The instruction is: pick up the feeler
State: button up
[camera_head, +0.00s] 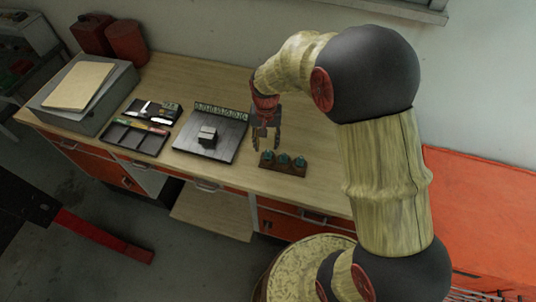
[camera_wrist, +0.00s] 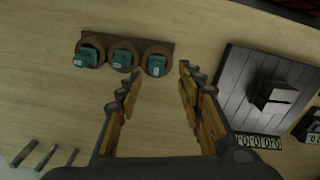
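I cannot tell for sure which thing is the feeler. Small tools (camera_head: 155,111), some pale or white, lie on a dark mat behind a dark compartment tray (camera_head: 133,138) on the left half of the bench. A red-and-green strip-like tool (camera_head: 146,126) lies at the tray's back edge. My gripper (camera_head: 266,140) is above the bench, right of these tools and beyond the dark plate. In the wrist view my gripper (camera_wrist: 160,73) has its two fingers spread with bare bench between them. It holds nothing.
A brown holder (camera_head: 283,164) with three teal-topped pieces stands near my gripper; it also shows in the wrist view (camera_wrist: 168,47). A dark plate (camera_head: 226,150) bears a grey block (camera_head: 207,134) and a row of small pieces. A grey box (camera_head: 110,95) and red cans (camera_head: 127,41) stand left.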

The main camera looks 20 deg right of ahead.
aim_at(268, 150)
jog(key=f, duration=0.5)
jog(key=shift+d+f, duration=0.3)
jog(key=shift+f, duration=0.05)
jog(key=shift+c, duration=1.4)
jog(key=shift+s, duration=0.1)
grip_shut()
